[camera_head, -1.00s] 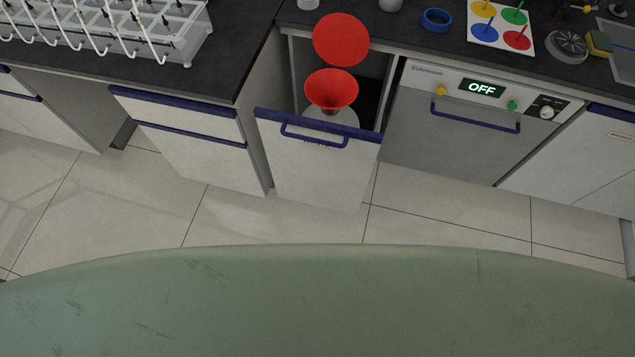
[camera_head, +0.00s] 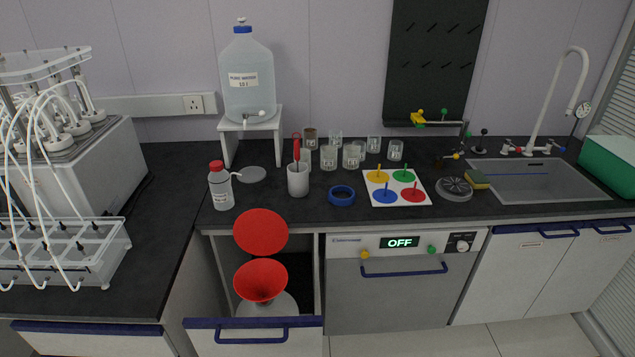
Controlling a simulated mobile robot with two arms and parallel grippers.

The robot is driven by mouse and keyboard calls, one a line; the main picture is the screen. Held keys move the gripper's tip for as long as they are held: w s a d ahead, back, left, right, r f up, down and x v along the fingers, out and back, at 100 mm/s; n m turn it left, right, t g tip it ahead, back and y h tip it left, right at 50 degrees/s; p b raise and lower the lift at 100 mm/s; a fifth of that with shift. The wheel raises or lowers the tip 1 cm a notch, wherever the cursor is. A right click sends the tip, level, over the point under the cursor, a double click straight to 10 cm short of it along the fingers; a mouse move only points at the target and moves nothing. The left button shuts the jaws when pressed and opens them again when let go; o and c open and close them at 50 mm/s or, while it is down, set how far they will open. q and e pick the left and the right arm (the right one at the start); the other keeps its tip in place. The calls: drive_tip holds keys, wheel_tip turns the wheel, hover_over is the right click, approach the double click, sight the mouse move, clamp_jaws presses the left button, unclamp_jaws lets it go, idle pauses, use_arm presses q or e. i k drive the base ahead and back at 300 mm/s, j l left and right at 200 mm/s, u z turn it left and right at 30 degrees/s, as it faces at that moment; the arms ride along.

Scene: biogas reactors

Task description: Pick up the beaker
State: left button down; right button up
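Several small glass beakers stand in a cluster on the dark worktop, behind the blue ring. One beaker (camera_head: 328,158) is at the front of the cluster, and another beaker (camera_head: 351,157) is just right of it. A beaker (camera_head: 395,150) stands at the right end, with a beaker (camera_head: 373,145) beside it. A beaker (camera_head: 335,138) is at the back, and one beaker (camera_head: 311,139) at the left holds something brown. Labels on them are too small to read surely. Neither of my grippers shows in the head view.
A grey cup (camera_head: 298,180) with a red-handled tool, a white bottle (camera_head: 220,186) and a blue ring (camera_head: 341,195) stand before the beakers. A colored-disc board (camera_head: 396,187) lies to the right. An open drawer (camera_head: 255,338) with a red funnel (camera_head: 261,281) juts out below.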

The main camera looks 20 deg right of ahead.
sight(329, 158)
drive_tip(key=i+l, duration=0.1)
drive_tip(key=l, duration=0.2)
drive_tip(key=i+l, duration=0.15)
drive_tip(key=l, duration=0.2)
drive_tip(key=i+l, duration=0.1)
drive_tip(key=l, duration=0.2)
drive_tip(key=i+l, duration=0.15)
drive_tip(key=l, duration=0.2)
